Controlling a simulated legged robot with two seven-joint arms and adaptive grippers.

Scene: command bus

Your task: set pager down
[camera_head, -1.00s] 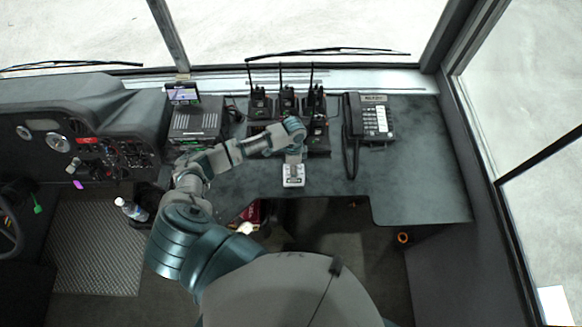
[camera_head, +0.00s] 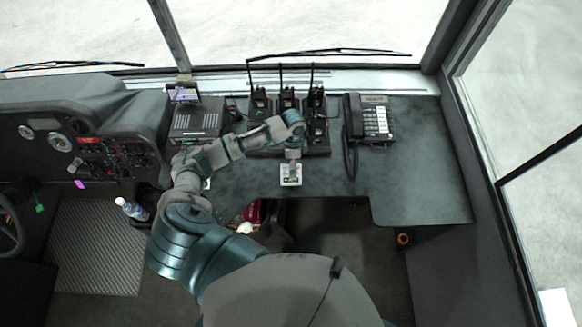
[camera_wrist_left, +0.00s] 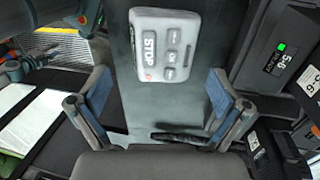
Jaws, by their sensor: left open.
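The pager (camera_head: 290,175) is a small light-grey box near the front edge of the dark desk top (camera_head: 420,180). In the left wrist view the pager (camera_wrist_left: 165,45) shows its face with a STOP button and smaller buttons, and appears to lie flat on the desk. My left gripper (camera_head: 292,160) is just over the pager in the head view. In the left wrist view its blue-padded fingers (camera_wrist_left: 157,88) are spread apart with nothing between them, and the pager is beyond the tips. My right gripper is not in view.
Several radios with antennas (camera_head: 287,100) stand in chargers behind the gripper. A desk phone (camera_head: 370,122) is to their right, and a dark box unit (camera_head: 195,122) to their left. The desk's right part is clear.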

